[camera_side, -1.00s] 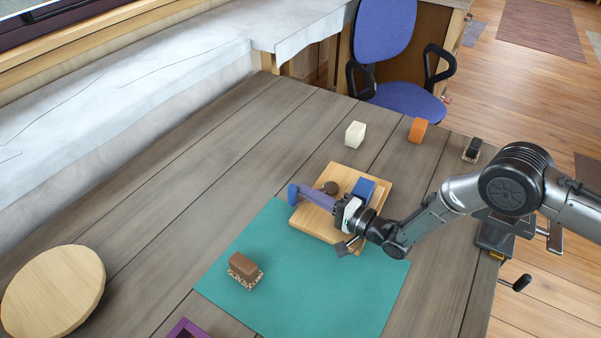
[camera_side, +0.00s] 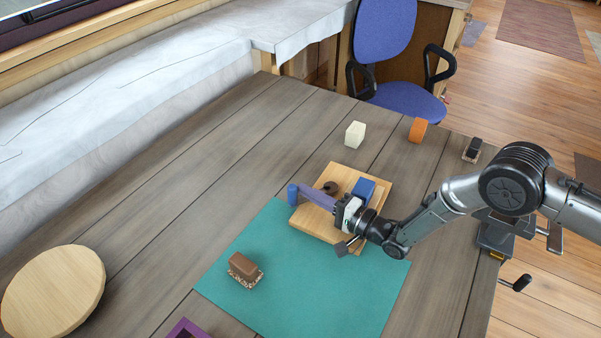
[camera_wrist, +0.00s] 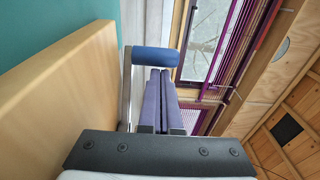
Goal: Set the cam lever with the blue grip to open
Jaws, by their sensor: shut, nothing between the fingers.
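The cam lever's blue grip (camera_side: 293,194) is at the left edge of a wooden board (camera_side: 309,227). In the wrist view, the blue grip (camera_wrist: 155,56) is a cylinder on the end of a grey metal lever arm (camera_wrist: 126,90), which runs alongside the board's face. My gripper (camera_side: 302,191) has purple fingers, shut and empty, reaching over the board to the grip. In the wrist view, my gripper's fingertips (camera_wrist: 161,72) are just short of the grip; I cannot tell whether they touch. The lever's pivot is hidden.
On the board are a blue block (camera_side: 364,188) and a dark round knob (camera_side: 330,187). A teal mat (camera_side: 310,285) lies in front, with a brown brush-like block (camera_side: 243,267) on it. White (camera_side: 355,134) and orange (camera_side: 418,130) blocks stand behind. The table's left middle is clear.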

